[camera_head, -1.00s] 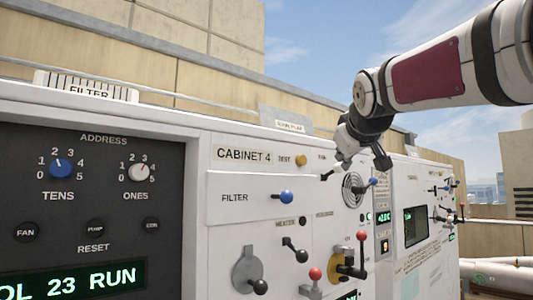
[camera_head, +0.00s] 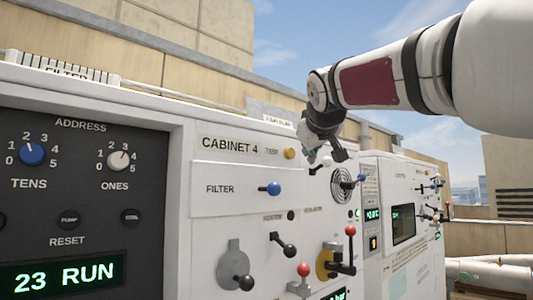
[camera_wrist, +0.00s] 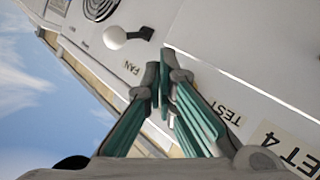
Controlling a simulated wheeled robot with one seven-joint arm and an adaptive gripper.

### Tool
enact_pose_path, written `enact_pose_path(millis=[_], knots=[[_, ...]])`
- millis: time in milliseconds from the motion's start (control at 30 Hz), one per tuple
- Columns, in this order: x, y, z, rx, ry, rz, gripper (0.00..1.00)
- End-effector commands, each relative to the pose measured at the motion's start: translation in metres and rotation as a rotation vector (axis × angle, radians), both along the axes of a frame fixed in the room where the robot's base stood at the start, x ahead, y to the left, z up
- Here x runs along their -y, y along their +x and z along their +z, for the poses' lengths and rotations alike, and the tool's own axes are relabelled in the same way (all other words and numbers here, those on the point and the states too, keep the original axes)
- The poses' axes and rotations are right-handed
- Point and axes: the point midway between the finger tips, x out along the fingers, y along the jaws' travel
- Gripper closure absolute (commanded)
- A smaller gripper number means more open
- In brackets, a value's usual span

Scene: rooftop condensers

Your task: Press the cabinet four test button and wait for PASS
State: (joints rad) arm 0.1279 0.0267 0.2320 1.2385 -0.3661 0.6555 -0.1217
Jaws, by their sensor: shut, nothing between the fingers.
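The yellow test button (camera_head: 289,153) sits on the white panel, right of the TEST label and the CABINET 4 label (camera_head: 229,145). My gripper (camera_head: 313,160) is shut and empty, just right of the button in the head view. I cannot tell its gap to the panel. In the wrist view my closed fingers (camera_wrist: 163,82) point at the panel between the FAN label (camera_wrist: 131,67) and the TEST label (camera_wrist: 226,110). The dark display (camera_head: 62,275) at lower left reads 23 RUN. No PASS is visible.
A blue-knobbed FILTER lever (camera_head: 270,188) sticks out below the button. Red-knobbed levers (camera_head: 350,232) and black-knobbed levers (camera_head: 284,245) project lower down. A round vent grille (camera_head: 343,184) is to the right. Open sky lies above the cabinet.

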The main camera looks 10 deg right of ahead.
Motion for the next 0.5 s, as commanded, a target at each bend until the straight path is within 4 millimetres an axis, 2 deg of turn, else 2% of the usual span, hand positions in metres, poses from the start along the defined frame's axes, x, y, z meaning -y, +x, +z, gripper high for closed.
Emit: enact_pose_path(millis=[200,500], knots=[[-0.011,0.015,-0.001,-0.001,0.000,0.002,1.00],[-0.013,0.018,0.001,0.000,0.000,0.000,1.00]])
